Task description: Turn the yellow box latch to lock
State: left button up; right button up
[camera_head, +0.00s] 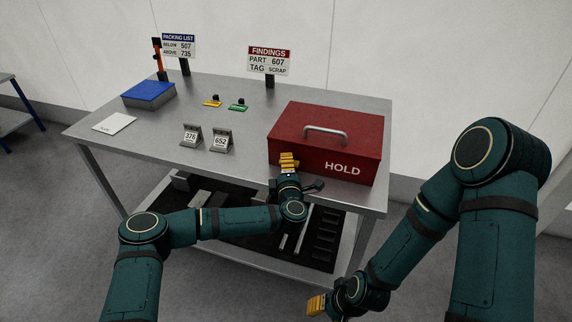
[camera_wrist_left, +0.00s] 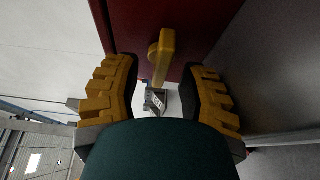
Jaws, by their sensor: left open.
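The red box (camera_head: 330,138), marked HOLD and with a grey top handle, sits closed at the right end of the metal table. Its yellow latch (camera_wrist_left: 163,57), a bar with a round pivot, shows against the red face in the left wrist view. In the head view I cannot make the latch out behind my gripper. My left gripper (camera_head: 288,162) is at the box's front face, left of the HOLD lettering. In the left wrist view its yellow fingers (camera_wrist_left: 162,78) are apart, with the latch bar between and just beyond them; contact is unclear. My right gripper (camera_head: 316,304) is low, away from the table.
The table (camera_head: 240,105) also bears a blue-topped box (camera_head: 148,92), a white card (camera_head: 114,122), number stands 376 (camera_head: 191,136) and 652 (camera_head: 222,140), yellow (camera_head: 212,102) and green (camera_head: 237,106) tags, and two signs. A lower shelf holds dark trays.

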pick_arm(q)
jog(key=shift+w+a, duration=0.1)
jog(key=shift+w, duration=0.65)
grip_shut()
